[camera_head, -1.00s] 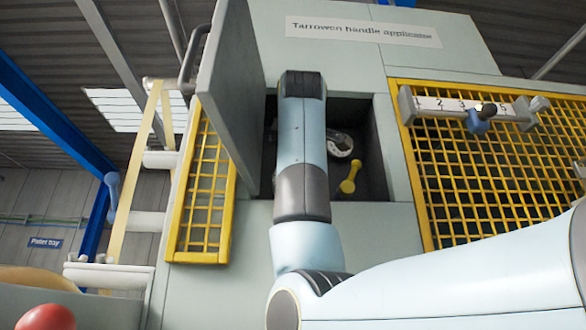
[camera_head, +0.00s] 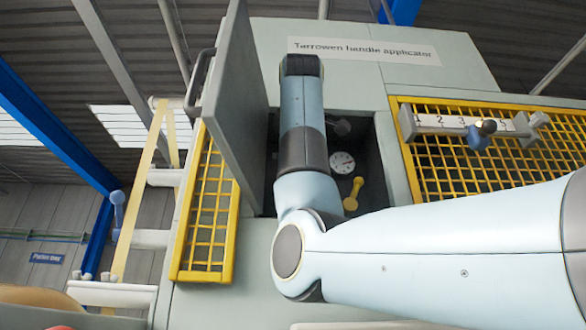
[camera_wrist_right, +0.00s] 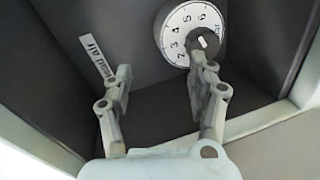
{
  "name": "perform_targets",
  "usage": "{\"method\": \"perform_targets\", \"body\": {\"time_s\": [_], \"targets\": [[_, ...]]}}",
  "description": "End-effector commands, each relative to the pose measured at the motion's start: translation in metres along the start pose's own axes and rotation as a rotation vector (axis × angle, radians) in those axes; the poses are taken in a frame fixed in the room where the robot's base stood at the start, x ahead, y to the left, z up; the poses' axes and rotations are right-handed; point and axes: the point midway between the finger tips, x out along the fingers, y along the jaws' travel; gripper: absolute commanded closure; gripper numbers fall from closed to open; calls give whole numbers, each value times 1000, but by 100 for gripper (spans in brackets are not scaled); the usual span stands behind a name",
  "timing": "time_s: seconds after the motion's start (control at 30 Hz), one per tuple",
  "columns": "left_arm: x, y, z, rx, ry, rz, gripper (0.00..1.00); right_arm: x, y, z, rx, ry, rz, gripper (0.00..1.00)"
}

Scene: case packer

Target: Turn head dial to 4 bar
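The head dial (camera_wrist_right: 184,30) is a white disc numbered around its rim, with a black knob (camera_wrist_right: 204,42), in the right wrist view. The knob's exact setting is too small to read surely. A "Head air" label (camera_wrist_right: 97,55) is left of it. My right gripper (camera_wrist_right: 165,72) is open and empty, its fingers apart. The right finger overlaps the dial's lower edge by the knob; I cannot tell whether they touch. In the head view my right arm reaches over the open recess and mostly hides its gripper. My left gripper is not in view.
The recess holds a white gauge (camera_head: 342,162) with a red needle and a yellow lever (camera_head: 352,194). A grey door (camera_head: 235,100) stands open on its left. Yellow mesh guards (camera_head: 450,165) flank it. A numbered scale (camera_head: 440,122) with a blue slider is at right.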

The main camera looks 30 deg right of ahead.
Motion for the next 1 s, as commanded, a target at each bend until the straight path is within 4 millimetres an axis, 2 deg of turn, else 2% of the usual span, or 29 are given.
{"method": "perform_targets", "body": {"time_s": [0.23,0.4,1.0], "targets": [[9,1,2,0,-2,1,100,-16,-9,1,-2,-1,-9,42],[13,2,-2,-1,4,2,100,-29,-12,1,-3,0,-9,42],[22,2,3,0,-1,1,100,-74,-20,4,-4,-1,-11,42]]}}
